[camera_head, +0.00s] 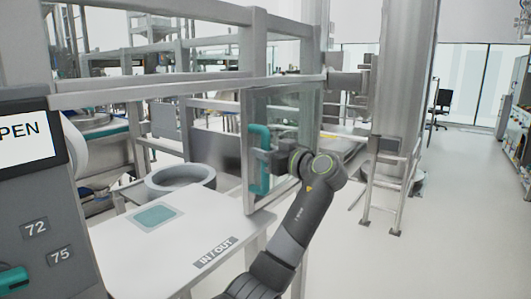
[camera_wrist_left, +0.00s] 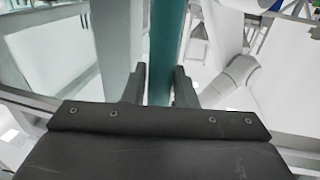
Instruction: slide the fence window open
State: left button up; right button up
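The fence window (camera_head: 295,108) is a clear pane in a grey frame, at the middle of the head view under a horizontal rail. A teal upright handle (camera_head: 259,140) is on the pane's left part. In the left wrist view the teal handle (camera_wrist_left: 166,40) runs between my fingers. My left gripper (camera_head: 272,160) is at the handle, partly blurred against the pane. In the wrist view my left gripper (camera_wrist_left: 160,88) has a finger close on each side of the handle and looks shut on it. My right gripper is not in view.
A white table (camera_head: 130,236) marked IN/OUT, with a teal pad (camera_head: 154,216), is left of the pane. A grey ring-shaped bin (camera_head: 180,181) stands behind it. A grey cabinet (camera_head: 40,215) is at the left edge. A steel column (camera_head: 403,80) stands right of the pane.

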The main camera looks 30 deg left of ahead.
pick_arm(q)
jog(key=shift+o, duration=1.4)
jog(key=shift+d, duration=0.1)
jog(key=b+v, duration=0.3)
jog(key=v, duration=1.4)
jog(key=shift+d, duration=0.2)
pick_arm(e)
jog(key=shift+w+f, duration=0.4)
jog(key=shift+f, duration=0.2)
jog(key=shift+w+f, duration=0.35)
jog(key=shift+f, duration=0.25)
pick_arm(q)
jog(key=shift+r, duration=0.15)
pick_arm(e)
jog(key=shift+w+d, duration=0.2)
